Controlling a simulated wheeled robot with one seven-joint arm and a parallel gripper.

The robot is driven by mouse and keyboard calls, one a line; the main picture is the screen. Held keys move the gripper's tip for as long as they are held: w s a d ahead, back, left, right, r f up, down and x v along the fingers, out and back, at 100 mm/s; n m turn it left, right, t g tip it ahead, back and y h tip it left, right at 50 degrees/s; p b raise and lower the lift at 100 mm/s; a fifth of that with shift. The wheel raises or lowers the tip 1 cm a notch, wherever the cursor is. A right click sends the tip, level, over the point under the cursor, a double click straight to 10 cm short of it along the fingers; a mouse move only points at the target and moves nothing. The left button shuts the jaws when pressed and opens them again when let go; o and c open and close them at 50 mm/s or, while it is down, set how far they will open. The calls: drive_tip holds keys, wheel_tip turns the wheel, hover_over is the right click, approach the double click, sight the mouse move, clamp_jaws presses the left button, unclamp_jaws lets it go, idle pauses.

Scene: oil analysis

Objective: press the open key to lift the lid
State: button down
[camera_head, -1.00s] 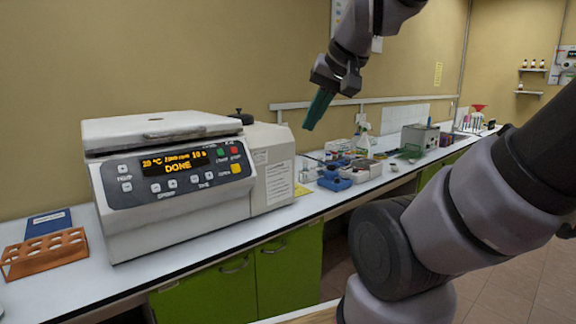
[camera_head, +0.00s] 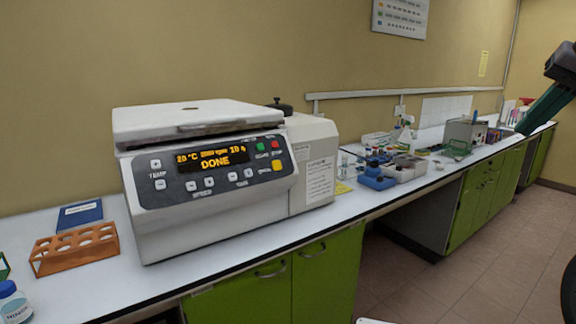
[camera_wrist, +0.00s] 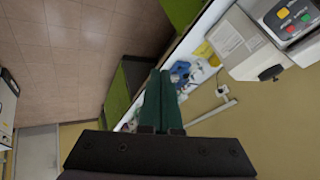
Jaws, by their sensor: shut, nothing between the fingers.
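The centrifuge (camera_head: 215,222) stands on the white bench with its lid (camera_head: 190,121) down. Its orange display (camera_head: 211,159) reads DONE. The yellow open key (camera_head: 279,167) is at the lower right of the dark panel, below the green and red keys. In the wrist view the open key (camera_wrist: 283,13) shows at the upper right. My gripper (camera_head: 525,125) is at the right edge of the head view, well away from the centrifuge. In the wrist view its green fingers (camera_wrist: 158,85) are together and empty, touching nothing.
An orange tube rack (camera_head: 75,250) and a blue booklet (camera_head: 80,213) lie left of the centrifuge. A bottle (camera_head: 14,300) stands at the lower left. Blue containers (camera_head: 375,178) and a grey box (camera_head: 465,133) stand farther along the bench. The bench front is clear.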

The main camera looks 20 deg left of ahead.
sight(277, 165)
drive_tip(key=w+a+f+m+g+y, duration=0.2)
drive_tip(key=a+m+g+y, duration=0.3)
drive_tip(key=a, duration=1)
drive_tip(key=w+a+f+m+g+y, duration=0.2)
drive_tip(key=a+g+y, duration=0.4)
drive_tip(key=a, duration=0.9)
drive_tip(key=w+a+f+m+t+y, duration=0.5)
drive_tip(key=w+a+f+m+t, duration=0.4)
drive_tip(key=m, duration=0.4)
drive_tip(key=w+a+f, duration=0.1)
drive_tip(key=w+a, duration=0.1)
drive_tip(key=shift+w+a+f+y, duration=0.15)
drive_tip(key=shift+a+f+y, duration=0.1)
drive_tip(key=shift+a+y, duration=0.05)
drive_tip(key=w+a+f, duration=0.4)
drive_tip(key=a, duration=0.1)
drive_tip(key=shift+w+a+f, duration=0.3)
drive_tip(key=shift+w+f, duration=0.05)
drive_tip(key=shift+w, duration=0.05)
drive_tip(key=shift+a, duration=0.1)
